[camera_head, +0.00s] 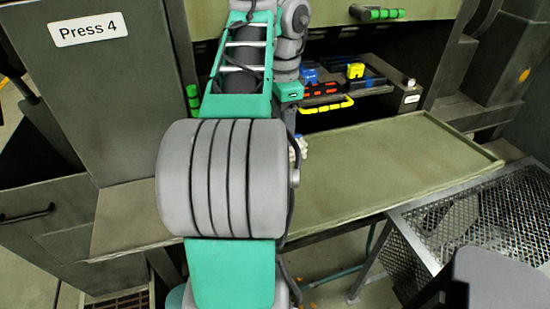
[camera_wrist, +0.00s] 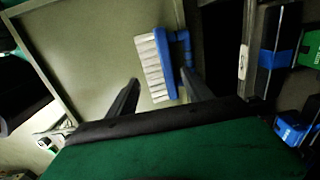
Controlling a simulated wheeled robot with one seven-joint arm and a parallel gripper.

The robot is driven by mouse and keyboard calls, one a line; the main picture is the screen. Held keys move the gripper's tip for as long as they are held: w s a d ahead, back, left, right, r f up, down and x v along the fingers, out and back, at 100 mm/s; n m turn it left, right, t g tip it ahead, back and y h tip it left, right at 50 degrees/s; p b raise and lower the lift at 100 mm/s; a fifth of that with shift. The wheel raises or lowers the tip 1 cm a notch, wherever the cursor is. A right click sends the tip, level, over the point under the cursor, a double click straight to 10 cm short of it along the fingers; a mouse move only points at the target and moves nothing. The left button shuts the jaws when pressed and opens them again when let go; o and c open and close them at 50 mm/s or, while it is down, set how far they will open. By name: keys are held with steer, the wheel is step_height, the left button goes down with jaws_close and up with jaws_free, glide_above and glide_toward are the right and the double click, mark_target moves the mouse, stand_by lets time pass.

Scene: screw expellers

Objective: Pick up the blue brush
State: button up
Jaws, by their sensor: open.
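The blue brush shows in the wrist view, with white bristles (camera_wrist: 151,66) facing left and a blue back and handle (camera_wrist: 184,48) on the right. It lies over the pale green tray (camera_wrist: 92,50). My gripper (camera_wrist: 160,77) is open, with one dark finger left of the brush's lower part and the other at its right, close to the handle. I cannot tell whether either finger touches it. In the head view my arm covers my gripper and most of the brush; only a small white and blue bit (camera_head: 300,147) shows beside my arm.
The green tray (camera_head: 400,165) has a low rim and is clear on its right side. An open drawer (camera_head: 385,95) behind it holds red, blue and yellow items. A metal mesh surface (camera_head: 480,215) stands at front right. The "Press 4" cabinet (camera_head: 100,100) rises at left.

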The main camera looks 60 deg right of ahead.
steer(key=f+b, duration=0.2)
steer(key=f, duration=0.1)
steer(key=f+b, duration=0.2)
steer(key=shift+w+a+f, duration=0.1)
steer(key=shift+w+a, duration=0.05)
steer(key=shift+a, duration=0.1)
steer(key=shift+r, duration=0.2)
steer(key=c, duration=1.1)
steer(key=shift+c, duration=0.9)
steer(key=shift+r, duration=0.1)
